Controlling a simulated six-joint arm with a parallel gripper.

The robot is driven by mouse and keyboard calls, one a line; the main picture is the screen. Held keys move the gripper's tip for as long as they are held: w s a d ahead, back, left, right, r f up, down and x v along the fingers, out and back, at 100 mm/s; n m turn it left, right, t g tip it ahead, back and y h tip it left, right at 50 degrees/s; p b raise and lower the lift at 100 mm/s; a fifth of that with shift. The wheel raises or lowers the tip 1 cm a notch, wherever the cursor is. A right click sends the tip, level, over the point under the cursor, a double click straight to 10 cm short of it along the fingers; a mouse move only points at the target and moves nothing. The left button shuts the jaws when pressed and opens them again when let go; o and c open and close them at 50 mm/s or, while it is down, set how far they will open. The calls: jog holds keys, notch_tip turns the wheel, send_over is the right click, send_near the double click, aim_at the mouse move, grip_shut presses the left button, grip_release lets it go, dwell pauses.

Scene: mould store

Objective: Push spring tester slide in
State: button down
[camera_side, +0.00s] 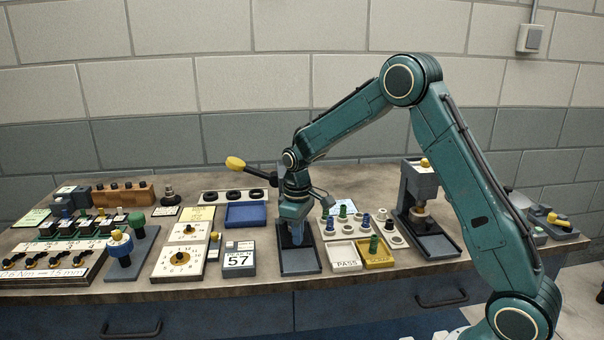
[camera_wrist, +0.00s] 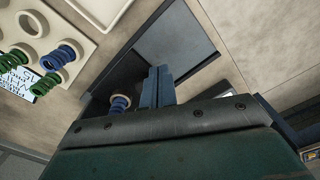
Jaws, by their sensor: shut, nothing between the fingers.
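The spring tester (camera_side: 301,265) stands near the middle of the bench, with a dark frame and a lever with a yellow knob (camera_side: 235,163) to its left. Its column is mostly hidden behind my arm. In the wrist view its grey slide plate (camera_wrist: 178,45) lies in the dark frame, and a blue spring (camera_wrist: 119,103) sits on a pale ring beside the fingers. My gripper (camera_side: 297,238) points down over the front of the tester, its fingers together and empty. In the wrist view the blue fingers (camera_wrist: 158,80) overlap the plate's edge; I cannot tell whether they touch it.
To the right are a white PASS tray (camera_side: 345,265), a yellow tray (camera_side: 386,262) with a green spring, and a spring rack (camera_side: 330,232). A grey press (camera_side: 420,180) stands further right. A display block reading 57 (camera_side: 238,271) is close on the left.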

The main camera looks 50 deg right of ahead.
jog(key=shift+r, duration=0.1)
jog(key=shift+s+a+r, duration=0.8)
jog(key=shift+r, duration=0.1)
notch_tip(320, 180, up, 7)
jog(key=s+a, duration=0.2)
dwell(1.2)
jog(key=shift+s+a, duration=0.1)
